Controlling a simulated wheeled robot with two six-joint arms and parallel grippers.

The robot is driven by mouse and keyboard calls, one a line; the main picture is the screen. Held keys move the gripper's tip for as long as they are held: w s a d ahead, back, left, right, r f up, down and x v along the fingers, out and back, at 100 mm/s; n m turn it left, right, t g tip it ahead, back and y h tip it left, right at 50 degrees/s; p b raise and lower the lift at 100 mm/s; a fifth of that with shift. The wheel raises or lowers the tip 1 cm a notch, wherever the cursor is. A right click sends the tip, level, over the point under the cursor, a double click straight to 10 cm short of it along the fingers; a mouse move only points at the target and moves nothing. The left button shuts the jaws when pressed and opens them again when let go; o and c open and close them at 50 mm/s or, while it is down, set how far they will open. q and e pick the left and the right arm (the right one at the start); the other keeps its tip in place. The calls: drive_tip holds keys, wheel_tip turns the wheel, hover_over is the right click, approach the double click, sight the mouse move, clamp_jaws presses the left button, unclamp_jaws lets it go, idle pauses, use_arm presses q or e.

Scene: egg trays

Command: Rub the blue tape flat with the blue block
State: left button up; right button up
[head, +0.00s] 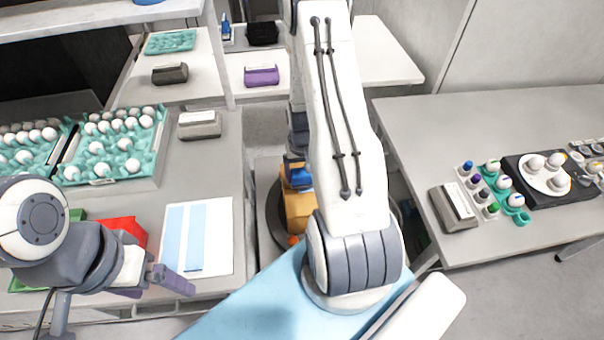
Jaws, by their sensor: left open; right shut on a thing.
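A white sheet (223,250) lies on the left table near its right edge, with two pale blue tape strips side by side on it. The left strip (172,236) and the right strip (196,232) look flat from here, but raised edges cannot be told. My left gripper (150,284) is open and empty, left of the sheet's near corner. My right gripper (297,158) is shut on a small blue block (300,178), to the right of the table and apart from the sheet. The right upper arm hides part of that side.
A red box (124,227) stands left of the sheet, partly behind my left arm. Teal egg trays (72,160) with white eggs and a grey box (200,131) stand farther back. The right table holds a grey box (440,208), egg cups and a black plate stand (519,172).

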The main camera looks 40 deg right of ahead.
drive_tip(key=shift+f+b, duration=0.75)
drive_tip(key=shift+f, duration=0.3)
idle(0.9)
wheel_tip(320, 180, up, 6)
drive_tip(key=p, duration=0.5)
drive_tip(key=shift+r, duration=0.1)
